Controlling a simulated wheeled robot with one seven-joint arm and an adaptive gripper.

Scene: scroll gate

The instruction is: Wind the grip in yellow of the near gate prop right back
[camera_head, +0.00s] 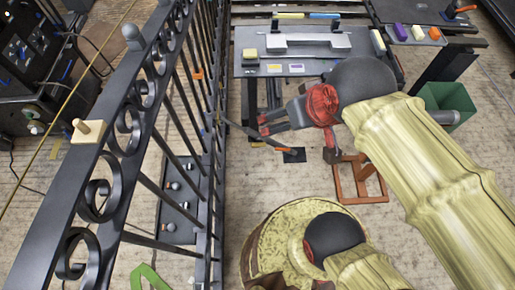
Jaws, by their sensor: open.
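The near gate prop (135,125) is a black metal gate with scrolls along its top, running down the left side. A pale yellow square block with a tan peg (88,130) sits on its top rail; it may be the yellow grip, but I cannot tell for sure. My gripper (263,124) is open and empty, pointing left, right of the gate bars and well apart from the block. A thin dark bar (240,125) reaches from the gate toward my gripper; whether they touch is unclear.
A grey table (250,69) with a silver handled part (305,43) stands behind. A green bin (447,103), a brown stand (360,182) and a black plate with an orange piece (293,155) are at right and centre. Dark equipment (30,65) stands left of the gate.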

